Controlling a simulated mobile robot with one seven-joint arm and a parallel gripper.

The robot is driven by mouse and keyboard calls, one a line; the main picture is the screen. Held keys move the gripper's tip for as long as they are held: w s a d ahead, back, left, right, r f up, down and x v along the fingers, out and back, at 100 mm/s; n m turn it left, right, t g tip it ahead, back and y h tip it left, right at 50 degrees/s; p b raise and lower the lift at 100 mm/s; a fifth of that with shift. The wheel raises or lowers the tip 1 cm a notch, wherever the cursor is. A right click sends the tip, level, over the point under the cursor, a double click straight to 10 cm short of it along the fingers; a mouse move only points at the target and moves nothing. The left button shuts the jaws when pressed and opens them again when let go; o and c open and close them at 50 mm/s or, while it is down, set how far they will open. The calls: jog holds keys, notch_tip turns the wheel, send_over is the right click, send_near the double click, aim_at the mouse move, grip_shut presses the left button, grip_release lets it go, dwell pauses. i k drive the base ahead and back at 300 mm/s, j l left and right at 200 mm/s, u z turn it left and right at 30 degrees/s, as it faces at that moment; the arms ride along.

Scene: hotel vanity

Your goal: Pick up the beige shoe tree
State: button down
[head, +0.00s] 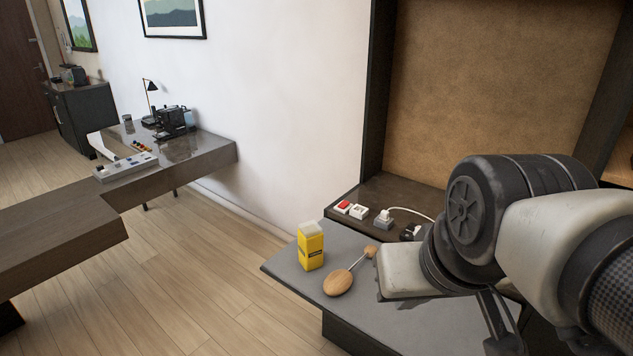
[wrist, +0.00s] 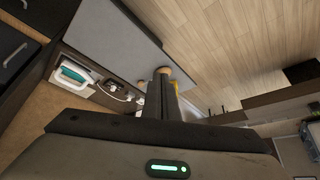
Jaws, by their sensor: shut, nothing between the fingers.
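The beige shoe tree (head: 338,282) lies on the grey vanity top (head: 290,275). It has a rounded wooden end toward the front, a thin metal rod and a small wooden knob at the back right. In the wrist view its wooden part (wrist: 178,74) shows just beyond the fingertips, partly hidden by them. My gripper (wrist: 162,76) is shut and empty, its fingers together. In the head view my arm covers the right of the top, close to the knob, and the fingers are hard to make out. I cannot tell the exact gap to the shoe tree.
A yellow box (head: 311,248) stands upright just left of the shoe tree. Switches (head: 350,209) and a plugged-in white cord (head: 397,211) sit on the dark ledge behind. The grey top's left corner is bare. A separate desk (head: 185,160) stands farther left.

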aim_at(338, 282)
jog(key=i+j, duration=0.3)
jog(key=j, duration=0.15)
jog(key=i+j, duration=0.35)
jog(key=i+j+z, duration=0.25)
jog(key=j+z, duration=0.3)
jog(key=i+j+z, duration=0.1)
jog(key=j+z, duration=0.15)
jog(key=z, duration=0.55)
